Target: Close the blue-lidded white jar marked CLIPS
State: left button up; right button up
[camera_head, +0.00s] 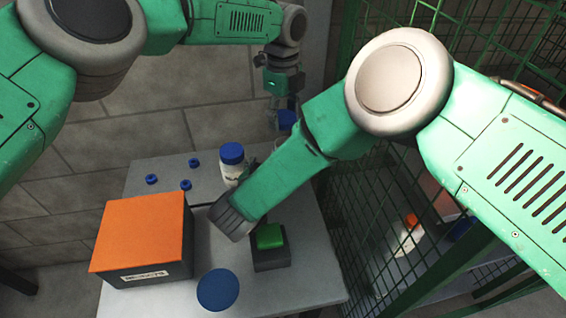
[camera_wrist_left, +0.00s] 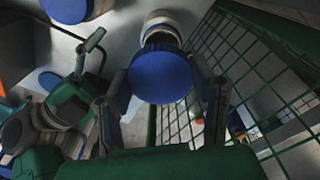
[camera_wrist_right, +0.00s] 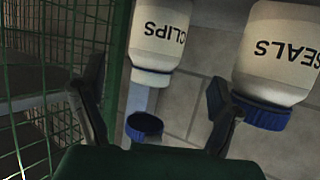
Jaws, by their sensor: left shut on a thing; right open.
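The white CLIPS jar (camera_wrist_right: 160,38) shows in the right wrist view, upside down in the picture, with its pale neck bare. Its blue lid (camera_wrist_right: 145,125) is apart from the neck, with a gap between them. My left gripper (camera_head: 284,108) is shut on the lid (camera_wrist_left: 160,76), which lies between its fingers in the left wrist view, with a pale jar behind it. My right gripper (camera_wrist_right: 155,82) is open, its fingers to either side of the CLIPS jar's neck in the picture; I see no contact. In the head view my right arm hides most of that area.
A SEALS jar (camera_wrist_right: 283,50) with a blue lid stands beside it, near the right gripper. Small blue caps (camera_head: 186,185), an orange-topped box (camera_head: 140,235), a green button (camera_head: 270,237) and a blue disc (camera_head: 218,290) are on the table. A green mesh cage (camera_head: 375,215) borders the right side.

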pick_arm(q)
jog(key=shift+d, duration=0.45)
pick_arm(e)
jog(key=x, duration=0.6)
jog(key=shift+w+d+r, duration=0.1)
jog(key=shift+d+r, duration=0.15)
jog(key=shift+d, duration=0.15)
jog(key=shift+w+d+f, duration=0.1)
jog(key=shift+w, duration=0.2)
pick_arm(q)
jog(key=shift+a, duration=0.1)
pick_arm(e)
jog(key=shift+w+f, duration=0.1)
jog(key=shift+w, duration=0.1)
pick_arm(q)
jog(key=shift+a, duration=0.1)
jog(key=shift+a, duration=0.15)
pick_arm(e)
jog(key=shift+a, duration=0.25)
jog(key=shift+c, duration=0.3)
pick_arm(q)
jog(key=shift+d, duration=0.2)
pick_arm(e)
jog(key=shift+d, duration=0.2)
jog(key=c, duration=1.7)
pick_arm(q)
jog(key=shift+f, duration=0.5)
notch_tip(320, 180, down, 4)
jog(key=shift+a+r, duration=0.1)
jog(key=shift+a, duration=0.05)
